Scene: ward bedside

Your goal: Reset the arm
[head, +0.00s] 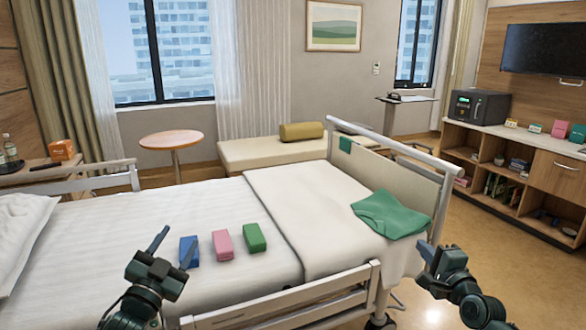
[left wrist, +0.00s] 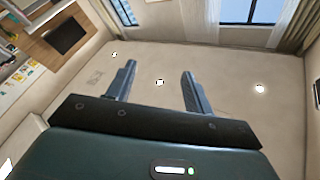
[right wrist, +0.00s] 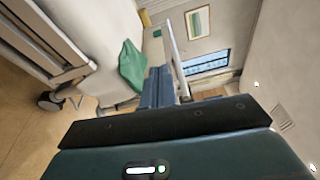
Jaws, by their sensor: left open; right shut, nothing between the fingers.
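My left gripper (head: 174,250) is raised at the near side of the bed, open and empty. Its two spread fingers show in the left wrist view (left wrist: 158,88), with only ceiling and wall beyond them. My right gripper (head: 430,250) is raised to the right, near the foot of the bed. Its fingers are together and empty in the right wrist view (right wrist: 158,88). Neither gripper touches anything that I can see.
A blue block (head: 189,252), a pink block (head: 223,244) and a green block (head: 255,238) lie on the bed (head: 300,200). A green cloth (head: 390,213) lies near the footboard (head: 400,180). The near bed rail (head: 290,300) runs between the arms. A low shelf (head: 520,175) stands at right.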

